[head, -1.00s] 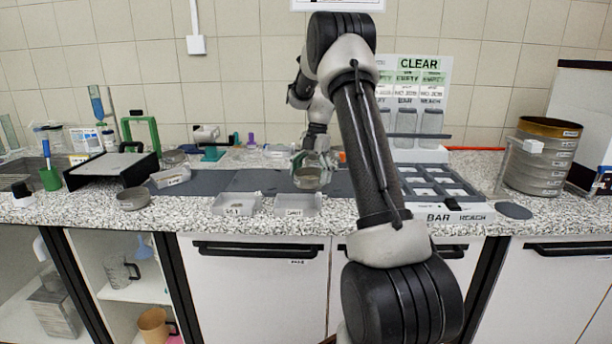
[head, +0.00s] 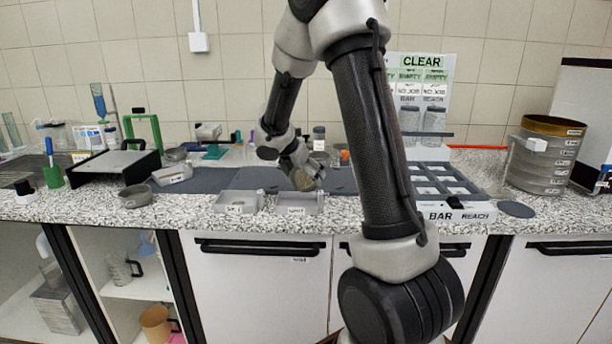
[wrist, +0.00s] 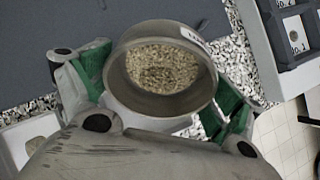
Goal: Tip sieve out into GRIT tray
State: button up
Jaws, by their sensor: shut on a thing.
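My gripper (wrist: 158,95) has green-padded fingers and is shut on a round grey metal sieve (wrist: 128,88), one finger on each side. The sieve holds a layer of beige grains (wrist: 162,68) and has a white label on its rim. In the head view the sieve (head: 304,178) looks tilted, just behind and above the right one of two pale trays (head: 298,208) at the counter's front. The left tray (head: 238,207) stands beside it. Both tray labels are too blurred to read surely. Part of a pale tray also shows at lower left in the wrist view.
A grey compartment rack (head: 440,190) stands right of my arm, with a stack of sieves (head: 545,155) farther right. A small round pan (head: 135,196) and a black box-like device (head: 112,165) are at left. A dark mat (head: 205,181) lies behind the trays.

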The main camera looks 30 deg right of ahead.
aim_at(297, 190)
jog(key=h, duration=0.1)
jog(key=a+t+h, duration=0.1)
jog(key=h, duration=0.1)
jog(key=s+a+t+h, duration=0.1)
jog(key=h, duration=0.1)
jog(key=shift+r, duration=0.4)
jog(key=h, duration=0.1)
jog(key=a+t+h, duration=0.1)
jog(key=h, duration=0.1)
jog(key=t+h, duration=0.1)
jog(key=h, duration=0.1)
jog(key=shift+s+a+r, duration=0.3)
jog(key=shift+a+r, duration=0.05)
jog(key=shift+a, duration=0.05)
